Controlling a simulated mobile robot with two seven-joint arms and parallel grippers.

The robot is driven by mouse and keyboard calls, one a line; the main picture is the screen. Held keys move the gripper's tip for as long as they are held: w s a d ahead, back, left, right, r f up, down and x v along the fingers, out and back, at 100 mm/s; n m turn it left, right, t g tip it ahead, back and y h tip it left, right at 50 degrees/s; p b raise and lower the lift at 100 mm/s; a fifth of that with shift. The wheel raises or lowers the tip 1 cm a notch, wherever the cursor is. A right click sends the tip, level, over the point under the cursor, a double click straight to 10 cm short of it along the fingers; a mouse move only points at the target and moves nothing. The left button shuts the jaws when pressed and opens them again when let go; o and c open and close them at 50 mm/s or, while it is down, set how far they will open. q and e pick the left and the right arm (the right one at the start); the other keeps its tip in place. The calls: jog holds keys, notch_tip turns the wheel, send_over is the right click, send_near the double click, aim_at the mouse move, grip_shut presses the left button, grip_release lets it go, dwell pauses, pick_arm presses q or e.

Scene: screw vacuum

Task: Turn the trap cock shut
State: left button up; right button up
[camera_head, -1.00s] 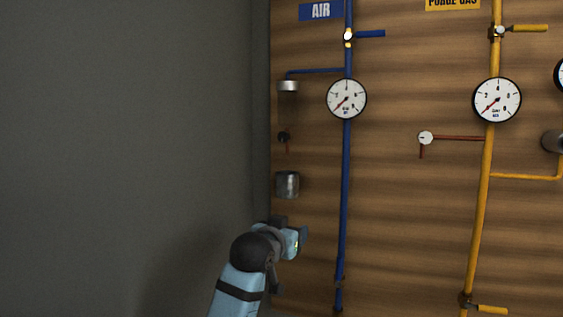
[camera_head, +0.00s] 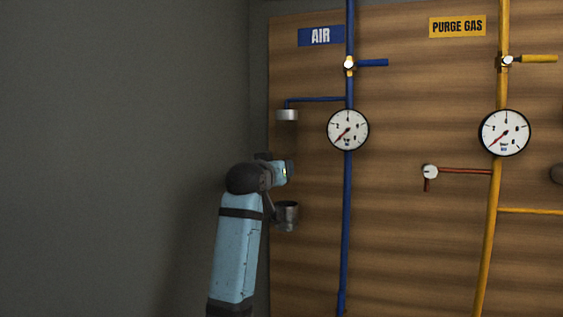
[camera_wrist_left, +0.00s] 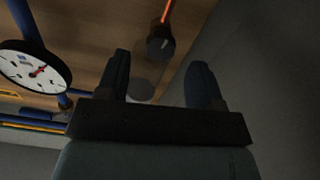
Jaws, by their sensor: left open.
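A dark round knob with an orange-red lever (camera_wrist_left: 160,43), which looks like the trap cock, shows in the left wrist view. It lies just beyond and between the fingertips, apart from both. The lever points up in that picture. In the head view the knob is hidden behind my left gripper (camera_head: 284,172). That gripper (camera_wrist_left: 160,72) is open and empty, at the board's left edge between a metal cap (camera_head: 287,115) above and a metal cup (camera_head: 288,212) below. My right gripper is out of view.
A blue AIR pipe (camera_head: 346,210) with a gauge (camera_head: 348,130) runs right of the gripper. Further right are a red-levered cock (camera_head: 430,172) and a yellow pipe (camera_head: 487,240) with a gauge (camera_head: 504,133). A grey wall (camera_head: 130,150) stands close on the left.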

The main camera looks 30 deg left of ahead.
pick_arm(q)
jog(key=x, duration=0.4)
jog(key=shift+p, duration=0.4)
jog(key=c, duration=0.9)
jog(key=shift+m, duration=0.5)
jog(key=shift+d+m, duration=0.1)
jog(key=shift+m, duration=0.8)
